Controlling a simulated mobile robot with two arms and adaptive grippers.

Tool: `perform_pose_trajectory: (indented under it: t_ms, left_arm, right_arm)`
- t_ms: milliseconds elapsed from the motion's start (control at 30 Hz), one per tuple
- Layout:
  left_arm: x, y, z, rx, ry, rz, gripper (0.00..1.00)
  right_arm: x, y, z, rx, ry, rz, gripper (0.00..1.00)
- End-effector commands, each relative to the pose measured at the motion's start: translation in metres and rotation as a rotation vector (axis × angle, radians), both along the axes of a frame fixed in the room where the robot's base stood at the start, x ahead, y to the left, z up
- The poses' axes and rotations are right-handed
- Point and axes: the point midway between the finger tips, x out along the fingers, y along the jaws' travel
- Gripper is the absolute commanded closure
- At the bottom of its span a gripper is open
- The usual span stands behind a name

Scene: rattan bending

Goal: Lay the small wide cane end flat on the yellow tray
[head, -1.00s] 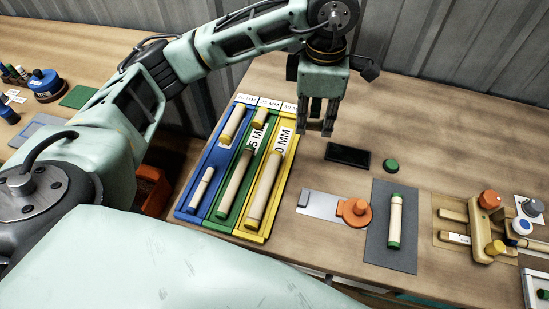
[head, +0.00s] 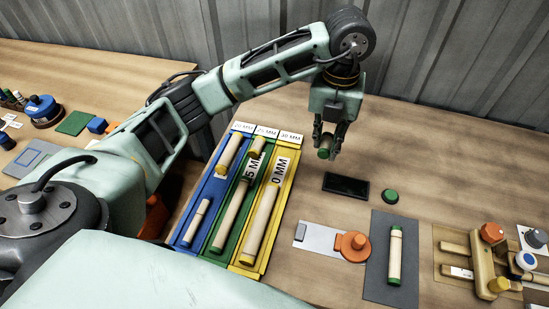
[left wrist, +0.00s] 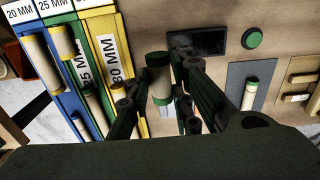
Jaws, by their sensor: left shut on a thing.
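My left gripper (head: 330,142) is shut on a short, wide cane end (head: 324,153) with a green band, held above the table to the right of the trays. The yellow tray (head: 290,180), labelled 30 MM, is the rightmost of three. A long cane (head: 262,220) with a yellow end lies along it. The upper part of the yellow tray, near its label, looks bare. My right gripper is not in view.
The green tray (head: 217,243) and blue tray (head: 183,232) lie left of the yellow one, with canes in them. A black flat device (head: 346,186) and green button (head: 390,196) are below and right of the gripper. A grey mat (head: 379,285) holds another green-ended cane.

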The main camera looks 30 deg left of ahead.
Motion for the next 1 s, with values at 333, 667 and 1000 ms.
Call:
perform_pose_trajectory:
  t_ms: [333, 667, 1000]
  left_arm:
    - [0.007, 0.078, -0.043, 0.004, 0.006, 0.009, 0.92]
    - [0.011, 0.109, -0.068, 0.001, 0.002, 0.001, 0.92]
    - [0.011, 0.109, -0.105, 0.001, -0.001, -0.001, 0.92]
  right_arm:
    - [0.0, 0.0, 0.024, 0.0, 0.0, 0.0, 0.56]
    - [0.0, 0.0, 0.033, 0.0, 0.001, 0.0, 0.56]
    - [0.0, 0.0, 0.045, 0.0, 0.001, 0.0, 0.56]
